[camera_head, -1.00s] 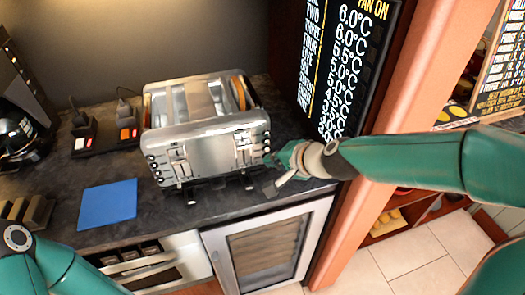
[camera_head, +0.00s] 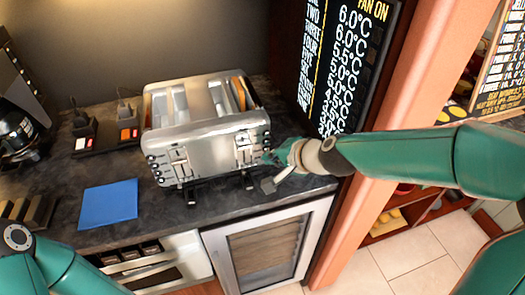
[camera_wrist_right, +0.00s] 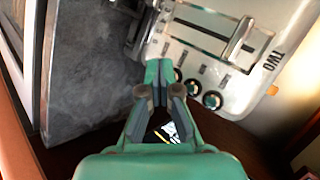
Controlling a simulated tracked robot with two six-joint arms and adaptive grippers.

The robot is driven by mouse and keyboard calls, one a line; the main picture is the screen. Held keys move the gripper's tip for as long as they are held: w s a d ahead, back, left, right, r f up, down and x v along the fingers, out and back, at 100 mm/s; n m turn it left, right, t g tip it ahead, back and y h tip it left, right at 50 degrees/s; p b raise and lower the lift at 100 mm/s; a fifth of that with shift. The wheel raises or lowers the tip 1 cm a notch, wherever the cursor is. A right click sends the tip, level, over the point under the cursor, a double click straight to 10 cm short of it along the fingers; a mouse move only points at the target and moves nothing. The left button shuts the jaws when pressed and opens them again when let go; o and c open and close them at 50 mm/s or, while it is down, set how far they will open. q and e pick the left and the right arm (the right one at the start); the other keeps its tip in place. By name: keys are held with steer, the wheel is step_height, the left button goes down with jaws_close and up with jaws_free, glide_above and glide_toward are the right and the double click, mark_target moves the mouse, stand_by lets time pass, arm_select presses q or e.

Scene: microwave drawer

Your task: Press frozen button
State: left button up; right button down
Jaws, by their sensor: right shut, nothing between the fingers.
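A silver toaster (camera_head: 205,155) stands on the dark counter, with its front panel facing me. Small round buttons show in columns at the sides of its panel. In the right wrist view, the toaster's front (camera_wrist_right: 205,45) carries a lever, the word TWO and a row of round buttons (camera_wrist_right: 193,87). I cannot read which one is the frozen button. My right gripper (camera_head: 273,158) is at the right edge of the toaster's front. In the wrist view, its shut, empty fingertips (camera_wrist_right: 159,72) are close beside the nearest button; I cannot tell if they touch. My left gripper is out of view.
A blue mat (camera_head: 108,204) lies on the counter left of the toaster. A black menu board (camera_head: 345,65) stands behind on the right, beside an orange post (camera_head: 405,85). A glass-door cabinet (camera_head: 266,248) is below the counter (camera_head: 150,222).

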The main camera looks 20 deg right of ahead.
steer(key=shift+w, duration=0.4)
stand_by(0.5)
steer(key=shift+s, duration=0.8)
steer(key=s, duration=0.5)
steer(key=shift+s+d+f, duration=0.2)
stand_by(0.4)
stand_by(0.5)
